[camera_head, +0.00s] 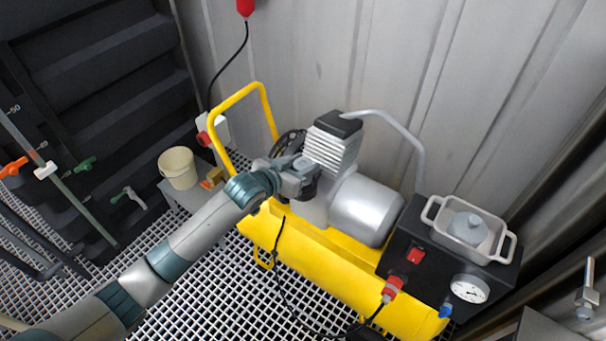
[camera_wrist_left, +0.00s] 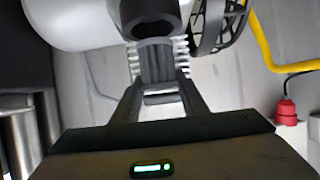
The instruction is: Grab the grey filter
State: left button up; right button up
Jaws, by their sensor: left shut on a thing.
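The yellow compressor (camera_head: 330,285) stands on the grating floor, with a finned motor head and a silver cylinder (camera_head: 367,210) on top. My left gripper (camera_head: 304,172) reaches in from the left at the finned head. In the left wrist view its two fingers (camera_wrist_left: 160,88) are closed on the grey filter (camera_wrist_left: 157,62). The filter is a dark grey part with a round, open-looking end towards the top of that view. In the head view the gripper mostly hides the filter. I cannot tell whether the filter is still attached to the compressor. My right gripper is not in view.
A black box with a gauge (camera_head: 469,289) and a white tray (camera_head: 437,215) sits at the compressor's right end. A yellow handle (camera_head: 264,95) rises behind my left gripper. A cream bucket (camera_head: 178,168) stands left. Corrugated walls close off the back.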

aim_at(303, 164)
pick_arm(q)
notch_tip(303, 164, up, 4)
jog(key=shift+b, duration=0.4)
jog(key=shift+r, duration=0.55)
